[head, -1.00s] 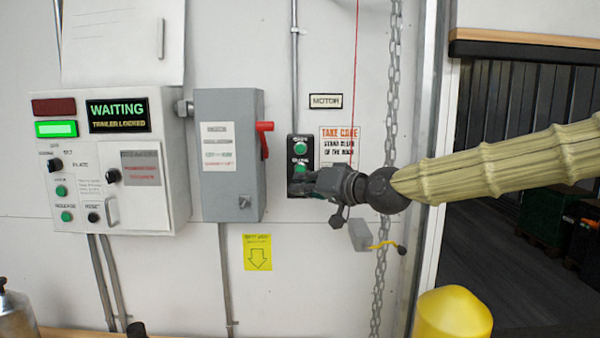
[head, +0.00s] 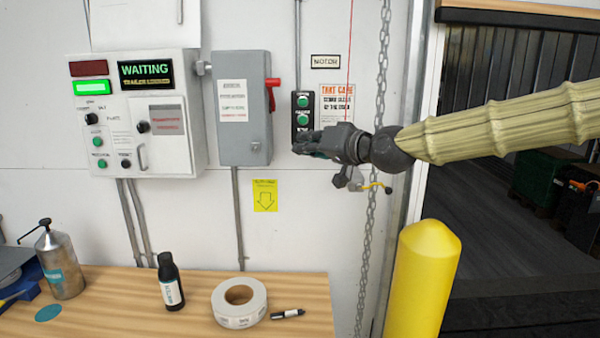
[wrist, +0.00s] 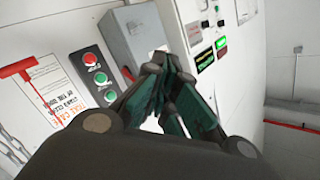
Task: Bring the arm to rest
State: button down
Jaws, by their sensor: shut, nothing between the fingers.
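My gripper (head: 312,146) is at the end of my arm, which reaches in from the right in the head view. It is in front of the wall by the lower end of the motor push-button box (head: 303,110), hiding part of that box. In the wrist view my gripper (wrist: 165,85) has its fingers together with nothing between them. The button box (wrist: 95,75) shows to its left there, with a red button and two green buttons visible.
A grey switch box (head: 243,140) with a red handle and a control panel (head: 185,150) reading WAITING hang on the wall. A chain (head: 381,70) hangs behind my arm. Below are a yellow bollard (head: 422,285) and a wooden bench (head: 310,300) with a bottle (head: 171,280) and tape roll (head: 239,303).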

notch_tip(320, 180, down, 27)
jog(key=s+m+g+h, duration=0.1)
jog(key=s+g+h, duration=0.1)
jog(key=g, duration=0.1)
jog(key=s+d+f+g+h, duration=0.1)
jog(key=s+f, duration=0.3)
jog(key=f, duration=0.3)
jog(key=s+d+f+m+g+h, duration=0.1)
jog(key=s+f, duration=0.2)
jog(key=f, duration=0.4)
jog(key=s+d+f+g+h, duration=0.1)
jog(key=s+f, duration=0.3)
jog(key=f, duration=0.4)
jog(key=s+d+f+g+h, duration=0.1)
jog(key=s+d+f, duration=0.3)
jog(key=s+f, duration=0.4)
jog(key=s+d+f+g+h, duration=0.1)
jog(key=s+d+f+h, duration=0.15)
jog(key=s+f, duration=0.55)
jog(key=s+d+f+g+h, duration=0.1)
jog(key=s+d+f+g, duration=0.1)
jog(key=s+d, duration=0.4)
jog(key=s+d+f+g+h, duration=0.1)
jog(key=s+d+f, duration=0.4)
jog(key=s, duration=0.9)
jog(key=shift+s+d+f+g+h, duration=0.15)
jog(key=shift+d+g+h, duration=0.3)
jog(key=shift+d, duration=0.2)
